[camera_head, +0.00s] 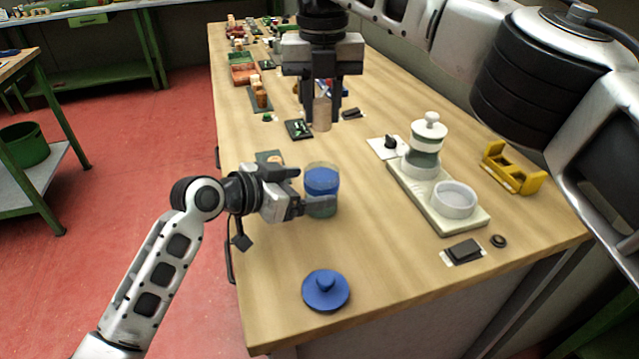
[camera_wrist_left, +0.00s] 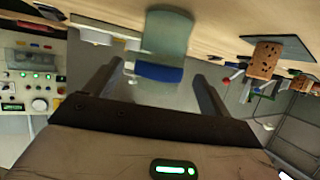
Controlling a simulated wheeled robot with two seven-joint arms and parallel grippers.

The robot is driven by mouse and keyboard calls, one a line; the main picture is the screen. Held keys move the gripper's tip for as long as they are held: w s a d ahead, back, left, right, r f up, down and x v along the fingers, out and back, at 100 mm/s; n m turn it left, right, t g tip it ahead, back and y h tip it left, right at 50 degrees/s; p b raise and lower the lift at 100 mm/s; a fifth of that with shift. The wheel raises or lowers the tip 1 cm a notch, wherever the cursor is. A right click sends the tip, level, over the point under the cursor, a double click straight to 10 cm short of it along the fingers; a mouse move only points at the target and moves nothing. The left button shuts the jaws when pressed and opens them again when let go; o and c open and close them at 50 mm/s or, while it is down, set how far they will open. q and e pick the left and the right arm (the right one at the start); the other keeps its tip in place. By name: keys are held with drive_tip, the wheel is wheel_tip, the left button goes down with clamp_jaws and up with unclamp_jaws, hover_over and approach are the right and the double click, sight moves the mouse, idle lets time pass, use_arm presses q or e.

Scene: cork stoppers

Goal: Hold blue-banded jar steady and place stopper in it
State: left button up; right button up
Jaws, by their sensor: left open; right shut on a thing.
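The blue-banded jar (camera_head: 322,180) stands upright on the wooden table, clear above and greenish below its band. It also shows upside down in the left wrist view (camera_wrist_left: 165,35). My left gripper (camera_head: 312,206) is open, reaching in from the left low at the jar. In the left wrist view its fingers (camera_wrist_left: 157,88) lie on either side of the jar, with visible gaps. My right gripper (camera_head: 322,100) points down, shut on a light brown stopper (camera_head: 322,114). The stopper is in the air beyond and above the jar, apart from it. Its upper part is between the fingers.
A blue knobbed lid (camera_head: 326,292) lies near the table's front edge. To the right are a pale tray (camera_head: 472,221) with a white-lidded jar (camera_head: 427,137) and white bowl (camera_head: 455,197), and a yellow holder (camera_head: 513,168). A brown cork (camera_head: 261,96) and small items stand behind.

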use_arm(q)
drive_tip(key=shift+x, duration=2.35)
